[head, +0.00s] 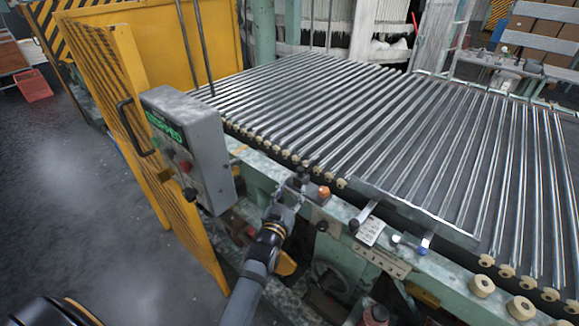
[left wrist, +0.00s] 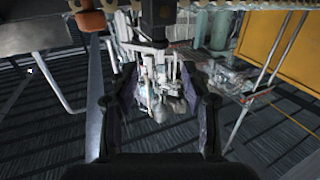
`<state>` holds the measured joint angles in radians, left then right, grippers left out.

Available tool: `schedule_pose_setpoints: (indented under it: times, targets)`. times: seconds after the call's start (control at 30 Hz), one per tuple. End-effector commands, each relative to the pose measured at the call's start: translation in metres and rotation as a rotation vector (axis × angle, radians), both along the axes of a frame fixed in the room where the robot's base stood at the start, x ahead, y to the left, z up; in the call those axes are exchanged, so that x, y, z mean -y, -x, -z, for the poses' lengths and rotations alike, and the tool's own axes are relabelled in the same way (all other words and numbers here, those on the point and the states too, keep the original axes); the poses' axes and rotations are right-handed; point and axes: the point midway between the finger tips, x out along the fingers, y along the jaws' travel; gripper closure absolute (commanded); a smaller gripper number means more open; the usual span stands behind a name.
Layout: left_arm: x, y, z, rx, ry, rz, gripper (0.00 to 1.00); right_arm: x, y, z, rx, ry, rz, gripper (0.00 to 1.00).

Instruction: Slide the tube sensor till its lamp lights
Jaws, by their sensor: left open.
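A small dark block (head: 300,180) on the green machine rail (head: 262,165) looks like the tube sensor. An orange cap (head: 322,192) sits just to its right; I cannot tell whether a lamp there is lit. My left gripper (head: 288,195) is at the rail's front side, close to the dark block and partly covering it. In the left wrist view, the left gripper (left wrist: 156,78) has its fingers spread, with a dark block (left wrist: 156,14) ahead of and between them. I cannot tell whether they touch it. My right gripper is not in view.
Many glass tubes (head: 300,95) lie side by side across the roller bed. A grey control box (head: 190,145) with green lettering stands left of my arm on a yellow guard (head: 140,90).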

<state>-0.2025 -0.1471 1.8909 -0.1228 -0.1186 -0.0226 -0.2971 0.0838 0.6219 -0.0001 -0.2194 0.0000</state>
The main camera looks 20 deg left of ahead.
Motion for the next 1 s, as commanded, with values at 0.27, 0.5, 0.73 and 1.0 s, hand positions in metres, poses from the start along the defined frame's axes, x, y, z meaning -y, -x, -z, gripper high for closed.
schedule_pose_setpoints:
  times: [0.27,0.5,0.73,1.0]
  targets:
    - [-0.001,-0.016,-0.002,0.008,-0.001,0.0,0.52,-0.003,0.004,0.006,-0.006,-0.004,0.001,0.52]
    - [-0.003,-0.068,-0.002,0.008,-0.001,0.0,0.52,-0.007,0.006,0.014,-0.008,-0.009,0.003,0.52]
    - [-0.005,-0.1,-0.002,0.006,0.0,0.0,0.52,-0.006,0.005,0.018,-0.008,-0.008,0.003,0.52]
    - [-0.005,-0.105,-0.002,0.004,0.0,0.0,0.52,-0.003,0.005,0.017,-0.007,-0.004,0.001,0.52]
